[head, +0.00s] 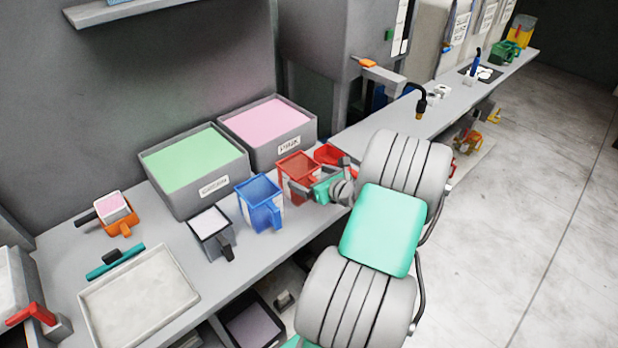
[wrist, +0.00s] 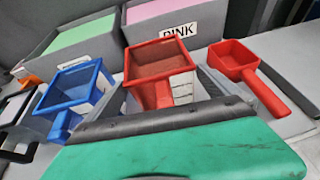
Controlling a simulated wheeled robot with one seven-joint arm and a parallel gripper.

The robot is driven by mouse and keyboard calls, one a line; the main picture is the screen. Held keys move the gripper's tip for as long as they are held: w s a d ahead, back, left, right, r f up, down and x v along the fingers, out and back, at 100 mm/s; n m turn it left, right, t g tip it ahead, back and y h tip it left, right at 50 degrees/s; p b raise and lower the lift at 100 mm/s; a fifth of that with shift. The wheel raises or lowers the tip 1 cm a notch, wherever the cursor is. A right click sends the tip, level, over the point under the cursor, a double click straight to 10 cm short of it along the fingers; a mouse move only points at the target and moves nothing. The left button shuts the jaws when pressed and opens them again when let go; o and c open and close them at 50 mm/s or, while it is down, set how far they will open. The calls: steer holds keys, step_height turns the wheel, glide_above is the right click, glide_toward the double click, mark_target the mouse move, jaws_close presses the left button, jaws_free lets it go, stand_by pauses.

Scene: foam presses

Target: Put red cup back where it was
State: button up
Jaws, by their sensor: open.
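The red cup (head: 297,170), square with a red rim and pale graduated sides, stands upright on the counter in front of the pink bin. It also shows in the wrist view (wrist: 160,58). My gripper (head: 308,191) is open at the cup's near side. In the wrist view my gripper's two grey fingers (wrist: 165,98) lie to the left and right of the cup's handle and lower body. I cannot tell whether they touch it. The fingers and green palm hide the cup's base.
The blue cup (head: 259,200) stands close on the left, and a red scoop (wrist: 236,58) on the right. The pink bin (head: 293,150) and green bin (head: 215,186) stand behind. A dark-rimmed cup (head: 212,234) and a tray (head: 138,302) are further left.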

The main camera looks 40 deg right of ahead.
steer(key=d+v, duration=0.1)
steer(key=v, duration=1)
steer(key=w+a+n+g+y, duration=0.2)
steer(key=w+a+n+g, duration=0.1)
steer(key=a+n, duration=0.6)
steer(key=w+a+n+g+y, duration=0.1)
steer(key=w+a+n+g, duration=0.15)
steer(key=a+n, duration=0.7)
steer(key=s+a+r+n+g+h, duration=0.1)
steer(key=s+a+r+n+g, duration=0.1)
steer(key=a+n, duration=0.5)
steer(key=s+a+r+n+g+h, duration=0.1)
steer(key=s+a+r+n, duration=0.4)
steer(key=n, duration=0.6)
steer(key=s+a+b, duration=0.1)
steer(key=s+a, duration=0.1)
steer(key=shift+a+g, duration=0.25)
steer(key=shift+g, duration=0.1)
